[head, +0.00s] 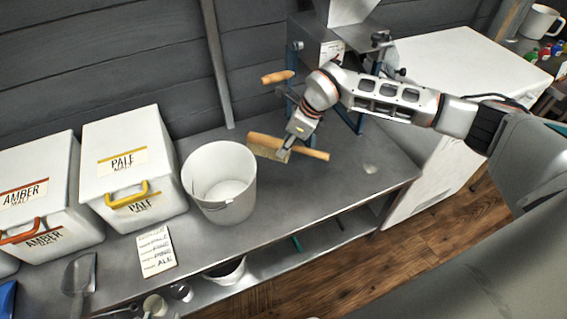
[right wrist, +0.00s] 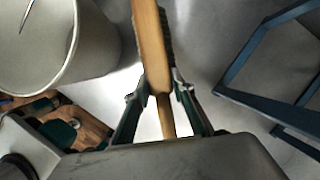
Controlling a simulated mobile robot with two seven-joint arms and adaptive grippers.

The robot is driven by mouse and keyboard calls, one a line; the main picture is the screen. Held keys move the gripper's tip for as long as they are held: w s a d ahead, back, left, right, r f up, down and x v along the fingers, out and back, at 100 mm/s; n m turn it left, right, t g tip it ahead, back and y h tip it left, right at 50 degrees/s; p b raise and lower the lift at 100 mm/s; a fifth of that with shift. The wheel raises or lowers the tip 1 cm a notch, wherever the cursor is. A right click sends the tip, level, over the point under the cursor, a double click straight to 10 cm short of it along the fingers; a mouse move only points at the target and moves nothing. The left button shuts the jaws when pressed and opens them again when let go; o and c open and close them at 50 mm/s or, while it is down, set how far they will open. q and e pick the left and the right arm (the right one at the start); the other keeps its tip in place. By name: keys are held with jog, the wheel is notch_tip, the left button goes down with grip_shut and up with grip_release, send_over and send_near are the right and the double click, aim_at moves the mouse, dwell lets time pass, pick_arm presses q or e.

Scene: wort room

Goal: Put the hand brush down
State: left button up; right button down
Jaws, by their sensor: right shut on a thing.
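The hand brush (head: 314,153) has a wooden back and handle with bristles along its left part. My right gripper (head: 287,148) is shut on it, over the grey bench and to the right of the white bucket. In the right wrist view the brush (right wrist: 150,45) runs away between the two fingers of the gripper (right wrist: 160,105), with dark bristles on its right side. The head view does not clearly show whether the brush touches the bench. My left gripper is not in view.
The white bucket (head: 218,184) stands close left of the brush. A mill on a blue frame (head: 352,117) stands behind. Malt bins (head: 132,165), a label card (head: 155,251) and a scoop (head: 79,280) are further left. Bare bench (head: 330,190) lies in front and right.

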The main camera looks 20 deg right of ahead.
notch_tip(320, 180, down, 2)
jog(key=shift+f, duration=0.6)
notch_tip(320, 180, down, 5)
jog(key=shift+f+b, duration=0.15)
jog(key=shift+b, duration=0.75)
jog(key=shift+f, duration=0.1)
jog(key=shift+r, duration=0.2)
jog(key=shift+f, duration=0.2)
pick_arm(q)
jog(key=shift+w+d+r, duration=0.25)
jog(key=shift+w+d, duration=0.15)
jog(key=shift+w, duration=0.1)
pick_arm(e)
jog(key=c, duration=1.7)
grip_release()
